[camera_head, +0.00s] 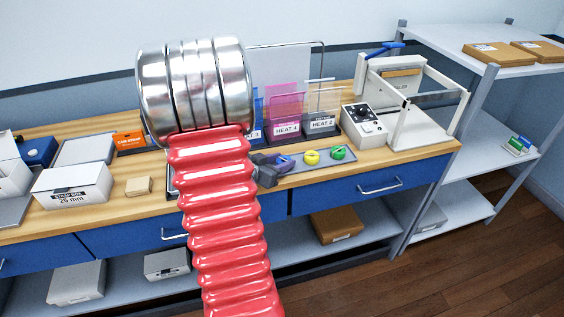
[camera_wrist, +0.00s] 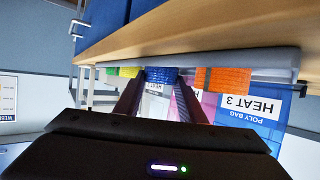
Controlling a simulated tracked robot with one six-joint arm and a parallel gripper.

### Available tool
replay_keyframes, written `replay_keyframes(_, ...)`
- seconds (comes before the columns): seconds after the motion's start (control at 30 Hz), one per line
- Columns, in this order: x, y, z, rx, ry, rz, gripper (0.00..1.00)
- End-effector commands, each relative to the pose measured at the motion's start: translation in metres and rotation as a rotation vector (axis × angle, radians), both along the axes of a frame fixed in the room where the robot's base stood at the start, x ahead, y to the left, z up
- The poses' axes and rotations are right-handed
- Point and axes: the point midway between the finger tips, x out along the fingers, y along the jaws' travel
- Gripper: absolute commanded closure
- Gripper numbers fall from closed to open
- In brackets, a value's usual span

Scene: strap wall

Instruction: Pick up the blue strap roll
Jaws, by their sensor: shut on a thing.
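The blue strap roll (camera_wrist: 161,75) shows between the two fingers of my gripper (camera_wrist: 160,88) in the wrist view, which looks upside down. My gripper is shut on it. In the head view my gripper (camera_head: 274,167) is at the left part of the grey tray (camera_head: 322,167), and the blue roll (camera_head: 285,163) is partly hidden by it. I cannot tell whether the roll touches the tray. A yellow roll (camera_head: 311,157) and a green roll (camera_head: 338,153) lie to the right. An orange roll (camera_wrist: 223,78) shows in the wrist view.
Bag holders labelled HEAT 4 (camera_head: 286,129) and HEAT 2 (camera_head: 321,123) stand behind the tray. A white machine with a control box (camera_head: 364,125) is to the right. A strap box (camera_head: 72,185) is at the left. My red arm hides the middle of the bench.

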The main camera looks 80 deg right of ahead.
Motion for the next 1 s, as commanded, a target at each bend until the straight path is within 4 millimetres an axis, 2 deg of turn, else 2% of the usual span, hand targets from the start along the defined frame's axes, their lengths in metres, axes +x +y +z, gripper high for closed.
replay_keyframes(0.27,0.000,0.000,0.021,-0.003,-0.002,0.000,0.85)
replay_keyframes(0.7,0.000,0.000,0.084,-0.003,-0.003,-0.001,0.85)
replay_keyframes(0.83,0.000,0.000,0.095,-0.003,-0.001,0.000,0.85)
replay_keyframes(1.0,0.000,0.000,0.099,-0.001,0.000,0.000,0.85)
